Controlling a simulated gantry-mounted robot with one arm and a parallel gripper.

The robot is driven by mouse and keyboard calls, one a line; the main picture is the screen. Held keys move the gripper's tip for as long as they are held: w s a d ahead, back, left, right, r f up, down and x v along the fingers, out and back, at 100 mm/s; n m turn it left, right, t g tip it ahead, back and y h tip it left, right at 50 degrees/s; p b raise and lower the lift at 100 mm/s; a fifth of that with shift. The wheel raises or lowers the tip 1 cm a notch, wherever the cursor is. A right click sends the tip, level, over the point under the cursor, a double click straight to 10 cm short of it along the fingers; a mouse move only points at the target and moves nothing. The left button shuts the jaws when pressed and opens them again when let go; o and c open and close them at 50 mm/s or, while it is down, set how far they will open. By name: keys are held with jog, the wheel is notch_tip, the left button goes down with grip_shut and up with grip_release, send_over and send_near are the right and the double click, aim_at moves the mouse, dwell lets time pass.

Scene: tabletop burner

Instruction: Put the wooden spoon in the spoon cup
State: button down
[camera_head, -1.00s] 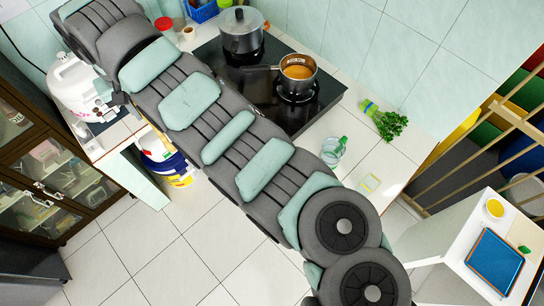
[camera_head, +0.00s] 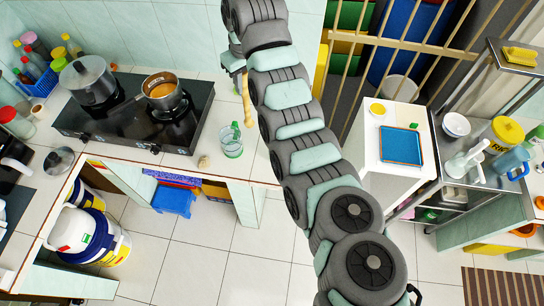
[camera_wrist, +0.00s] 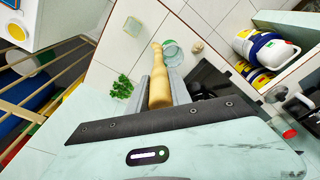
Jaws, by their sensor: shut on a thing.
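My gripper (camera_wrist: 160,84) is shut on a pale wooden item, likely the wooden spoon (camera_wrist: 158,64), which extends away from the fingers in the wrist view. In the head view the wooden item (camera_head: 246,100) hangs roughly upright below the arm's far end, to the right of the stove; the fingers there are hard to make out. A clear, greenish cup (camera_head: 231,145) stands on the counter, below and slightly left of the wooden item in the picture. In the wrist view the cup (camera_wrist: 172,50) appears just beyond the item's far end, partly hidden by it.
A small beige object (camera_head: 203,162) lies left of the cup. Leafy greens (camera_wrist: 122,87) and a pale sponge-like block (camera_wrist: 133,26) lie on the counter.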

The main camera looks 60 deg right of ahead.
jog(key=s+d+f, duration=0.2)
jog(key=s+d, duration=0.4)
jog(key=s, duration=0.2)
notch_tip(320, 180, down, 20)
jog(key=shift+w+a+r+m, duration=0.15)
jog(key=shift+m, duration=0.25)
jog(key=shift+f, duration=0.2)
jog(key=c, duration=1.2)
grip_release()
jog(key=shift+o, duration=0.2)
